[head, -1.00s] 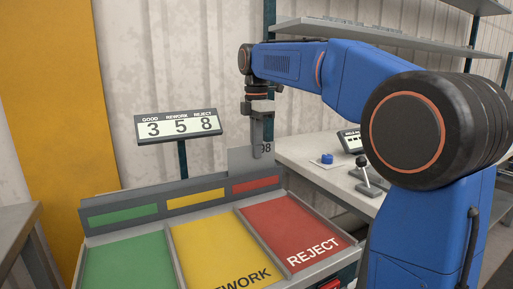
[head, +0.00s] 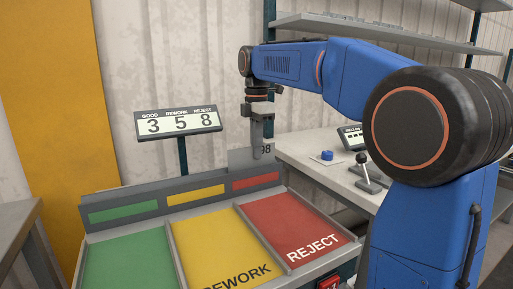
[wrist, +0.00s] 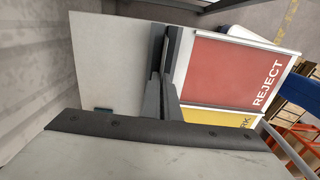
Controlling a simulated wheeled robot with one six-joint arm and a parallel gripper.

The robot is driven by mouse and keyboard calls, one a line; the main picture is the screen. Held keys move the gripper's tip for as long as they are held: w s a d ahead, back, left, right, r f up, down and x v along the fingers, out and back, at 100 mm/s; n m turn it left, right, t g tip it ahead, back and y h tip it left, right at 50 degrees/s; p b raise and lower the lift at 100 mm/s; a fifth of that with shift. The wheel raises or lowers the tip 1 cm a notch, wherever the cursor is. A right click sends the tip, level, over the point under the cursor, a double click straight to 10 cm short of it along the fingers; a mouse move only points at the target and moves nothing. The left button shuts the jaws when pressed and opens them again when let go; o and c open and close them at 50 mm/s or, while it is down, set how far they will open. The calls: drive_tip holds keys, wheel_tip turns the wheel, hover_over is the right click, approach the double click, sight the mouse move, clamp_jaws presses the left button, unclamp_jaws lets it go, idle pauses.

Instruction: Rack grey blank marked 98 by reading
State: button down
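The grey blank marked 98 (head: 240,158) hangs upright below my gripper, behind the red end of the colour-labelled header in the head view. Its lower part is hidden by that header. My gripper (head: 263,150) points down and its fingers cover part of the blank beside the number. The tally sign (head: 179,124) reads GOOD 3, REWORK 5, REJECT 8.
Green (head: 128,262), yellow REWORK (head: 220,243) and red REJECT (head: 295,228) bays lie in front of the header, with no blanks showing in them. A bench (head: 318,174) with a blue button (head: 327,155) and a lever stands at right. A corrugated wall is behind.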

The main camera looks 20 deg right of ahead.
drive_tip(key=shift+f, duration=0.65)
drive_tip(key=c, duration=1.9)
unclamp_jaws()
drive_tip(key=shift+c, duration=0.2)
wheel_tip(320, 180, up, 17)
drive_tip(key=shift+r, duration=0.15)
